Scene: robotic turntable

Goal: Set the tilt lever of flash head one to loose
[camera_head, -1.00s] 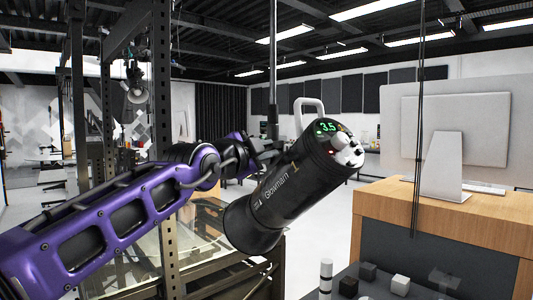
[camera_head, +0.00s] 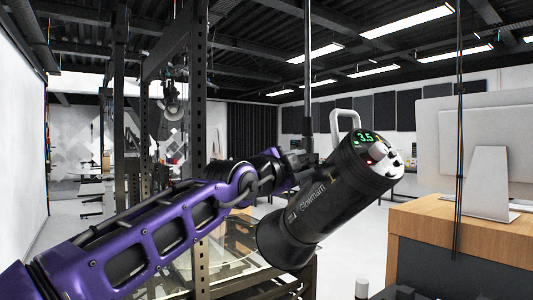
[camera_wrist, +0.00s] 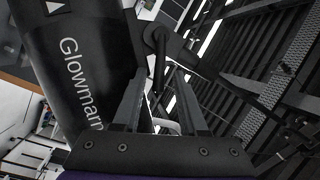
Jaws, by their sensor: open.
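Flash head one (camera_head: 318,200) is a black cylinder marked "Glowmarn" and 1, with a green 3.5 on its end. It hangs tilted on a stand pole (camera_head: 308,70) in the head view. In the wrist view its body (camera_wrist: 75,60) fills the left side. A dark round joint with a thin lever (camera_wrist: 158,72), seemingly the tilt lever, shows beside the body. My gripper (camera_wrist: 160,78) is open, its fingers on either side of the thin lever in that picture. I cannot tell whether they touch it. In the head view my gripper's fingers are hidden around the flash head.
A white handle (camera_head: 343,116) loops above the flash head. A metal rack upright (camera_head: 199,150) stands close by my arm. A wooden desk (camera_head: 465,228) with a monitor (camera_head: 488,180) is at right. A thin dark cable or pole (camera_head: 459,130) hangs before it.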

